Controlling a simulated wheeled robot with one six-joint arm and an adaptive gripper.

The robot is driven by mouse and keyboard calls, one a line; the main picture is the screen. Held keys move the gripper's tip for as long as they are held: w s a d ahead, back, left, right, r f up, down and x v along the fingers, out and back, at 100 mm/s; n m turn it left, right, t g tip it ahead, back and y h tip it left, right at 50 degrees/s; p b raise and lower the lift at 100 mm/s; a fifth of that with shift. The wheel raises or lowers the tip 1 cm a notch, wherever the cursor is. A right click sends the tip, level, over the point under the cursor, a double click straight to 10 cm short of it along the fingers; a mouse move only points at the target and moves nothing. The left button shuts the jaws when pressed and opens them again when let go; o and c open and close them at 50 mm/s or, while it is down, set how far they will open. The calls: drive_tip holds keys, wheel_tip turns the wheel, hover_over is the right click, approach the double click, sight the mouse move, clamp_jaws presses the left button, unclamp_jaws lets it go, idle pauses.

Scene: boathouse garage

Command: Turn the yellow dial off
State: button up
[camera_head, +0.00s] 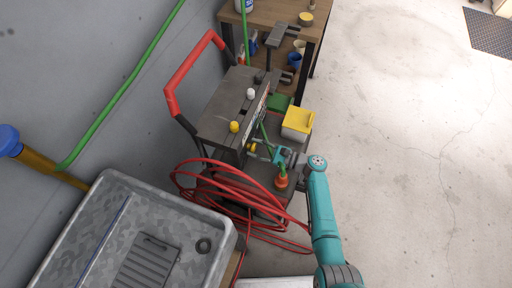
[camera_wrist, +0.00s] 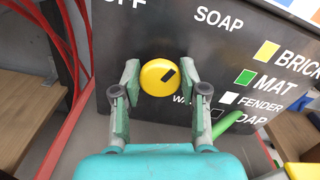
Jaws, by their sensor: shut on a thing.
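The yellow dial (camera_wrist: 158,77) is on a black panel (camera_wrist: 225,62) of the machine. Its black mark slants toward the upper right, on the side of the word SOAP. The word OFF is at the upper left, and a partly hidden label starting WA is at the lower right. My gripper (camera_wrist: 160,82) has one finger on each side of the dial and is shut on it. In the head view, my gripper (camera_head: 265,152) reaches the panel side of the grey machine (camera_head: 228,108), at the yellow dial (camera_head: 252,147).
A red hose (camera_head: 225,190) lies coiled below the machine. A metal sink (camera_head: 150,235) is at lower left.

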drive_tip(key=n, duration=1.2)
drive_tip(key=shift+s+f+n, duration=0.15)
drive_tip(key=shift+f+n, duration=0.05)
drive_tip(key=shift+n, duration=0.2)
idle(0.4)
drive_tip(key=o, duration=1.1)
drive_tip(key=v, duration=1.2)
